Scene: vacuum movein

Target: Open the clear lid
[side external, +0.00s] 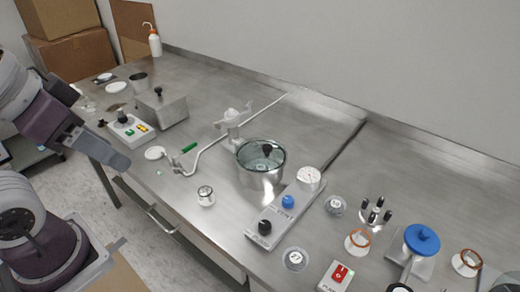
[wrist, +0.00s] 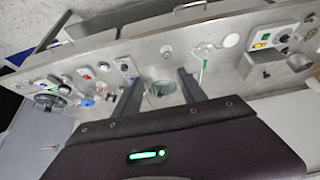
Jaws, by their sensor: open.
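The clear lid (side external: 262,153) is a tinted transparent disc with a dark knob. It lies over the top of a round steel pot (side external: 260,180) in the middle of the bench. The pot also shows in the wrist view (wrist: 160,101), small and far off between my fingers, with the lid's detail too small to tell. My gripper (side external: 122,163) is at the left, above the bench's front edge, well apart from the pot. In the wrist view my gripper (wrist: 158,80) has its two dark fingers spread with nothing between them.
A bent white rod with a green grip (side external: 188,148) stands left of the pot. A valve block with blue and black knobs (side external: 285,205) is to its right. A small jar (side external: 205,195) stands in front. The back right of the steel bench (side external: 400,155) is clear.

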